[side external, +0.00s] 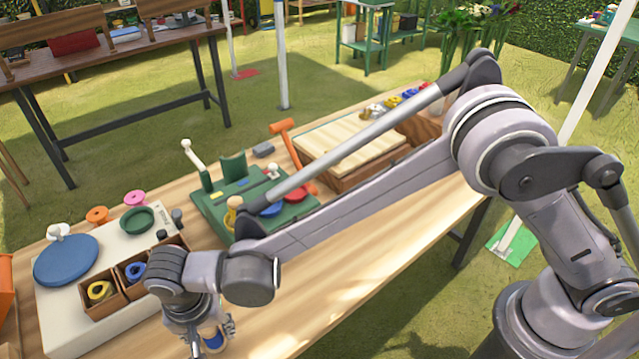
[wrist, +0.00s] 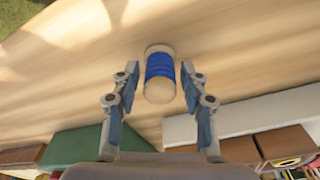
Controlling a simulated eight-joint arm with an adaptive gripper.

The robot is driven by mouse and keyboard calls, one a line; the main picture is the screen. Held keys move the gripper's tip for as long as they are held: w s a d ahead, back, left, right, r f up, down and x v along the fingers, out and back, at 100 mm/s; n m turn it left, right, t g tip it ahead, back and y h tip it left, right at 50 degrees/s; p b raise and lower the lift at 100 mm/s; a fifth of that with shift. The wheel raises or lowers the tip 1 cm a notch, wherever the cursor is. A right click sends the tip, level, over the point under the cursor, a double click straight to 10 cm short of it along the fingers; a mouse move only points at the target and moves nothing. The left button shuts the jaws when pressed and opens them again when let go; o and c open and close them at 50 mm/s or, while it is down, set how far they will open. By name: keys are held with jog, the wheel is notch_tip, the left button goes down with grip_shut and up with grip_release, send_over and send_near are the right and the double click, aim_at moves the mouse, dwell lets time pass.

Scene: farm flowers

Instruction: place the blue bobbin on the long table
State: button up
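The blue bobbin (wrist: 160,72) has pale ends and a band of blue thread around its middle. In the wrist view it sits between the fingertips of my gripper (wrist: 160,80), with a narrow gap showing on each side. In the side view the bobbin (side external: 213,339) shows low in the picture, partly hidden by my gripper (side external: 211,336), over the near part of the long table (side external: 300,283). My gripper is open around it. I cannot tell whether the bobbin touches the table top.
A pale board (side external: 58,318) with a blue disc (side external: 66,260) and wooden boxes of thread rolls (side external: 100,291) lies left of my gripper. A green stand (side external: 222,196), an orange hammer (side external: 284,127) and a slatted wooden box (side external: 340,148) stand behind. The table's near right part is clear.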

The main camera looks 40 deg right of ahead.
aim_at(209, 336)
notch_tip(209, 336, up, 12)
jog(key=s, duration=0.1)
jog(key=w+d+r+y, duration=0.1)
jog(key=w+d+r, duration=0.1)
jog(key=d, duration=0.3)
jog(key=w+d+r, duration=0.1)
jog(key=d+r, duration=0.2)
jog(key=d, duration=0.2)
jog(key=d+r+n+t, duration=0.2)
jog(key=d+r, duration=0.1)
jog(key=d, duration=0.8)
jog(key=s+d+f+n+t, duration=0.1)
jog(key=s+d, duration=0.3)
jog(key=d, duration=0.6)
jog(key=s+d+f+n+t, duration=0.1)
jog(key=s+d+f+t, duration=0.1)
jog(key=d, duration=0.9)
jog(key=s+t, duration=0.1)
jog(key=s, duration=0.1)
jog(key=shift+s+f, duration=0.35)
